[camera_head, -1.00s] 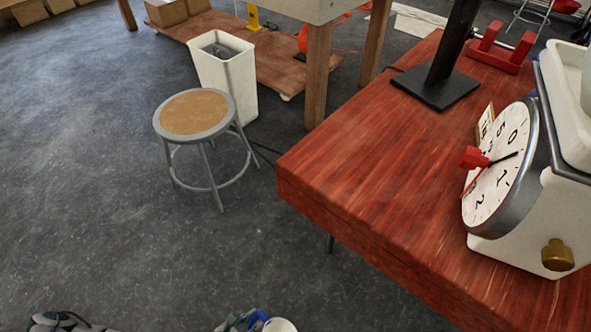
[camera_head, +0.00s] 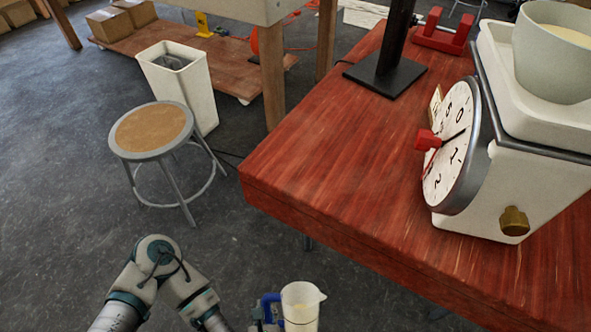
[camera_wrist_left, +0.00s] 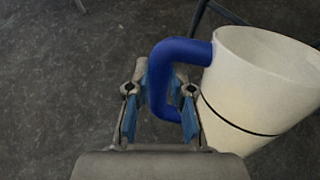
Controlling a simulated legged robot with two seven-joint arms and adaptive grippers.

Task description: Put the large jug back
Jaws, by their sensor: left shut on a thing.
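The jug (camera_head: 301,306) is off-white with a blue handle and a pouring lip, and shows at the bottom of the head view. My left gripper (camera_head: 268,318) is shut on its blue handle and holds it over the floor, in front of the table. In the left wrist view the gripper (camera_wrist_left: 160,100) has its fingers on either side of the blue handle (camera_wrist_left: 163,85), and the jug body (camera_wrist_left: 262,90) with a dark line around it is to the right. The jug looks roughly upright. My right gripper is not in view.
The red wooden table (camera_head: 330,150) has a clear front left area. A dial scale (camera_head: 500,180) stands on its right, with a bowl (camera_head: 560,50) on top. A black stand (camera_head: 385,75) is farther back. A stool (camera_head: 152,132) and a white bin (camera_head: 180,85) stand on the floor.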

